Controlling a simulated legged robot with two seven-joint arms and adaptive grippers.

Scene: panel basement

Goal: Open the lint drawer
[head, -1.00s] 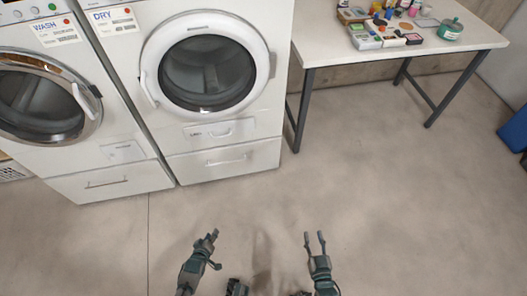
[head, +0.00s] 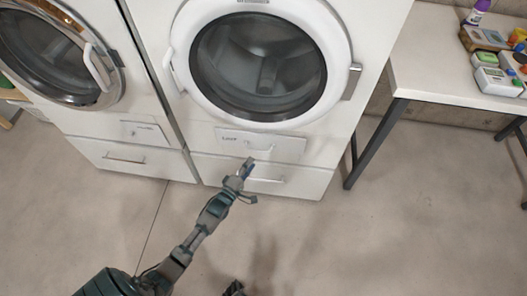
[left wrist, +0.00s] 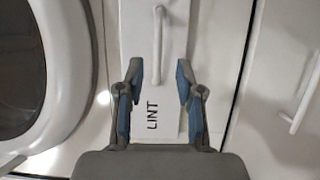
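The lint drawer (head: 287,145) is a small white panel below the round dryer door, marked LINT, with a light bar handle (head: 260,147). It looks shut, flush with the dryer front. In the left wrist view, the drawer panel (left wrist: 180,20) appears turned, with its handle (left wrist: 157,45) ahead of the fingertips. My left gripper (head: 246,166) reaches up to just below the handle in the head view. In the left wrist view, my left gripper (left wrist: 158,78) is open, with nothing between its fingers. Contact with the panel cannot be told.
The dryer's round door (head: 318,30) is above and a lower drawer (head: 310,180) is beneath. A washer (head: 110,125) stands left. A white table (head: 430,75) with small items and dark legs stands right. The floor in front is clear.

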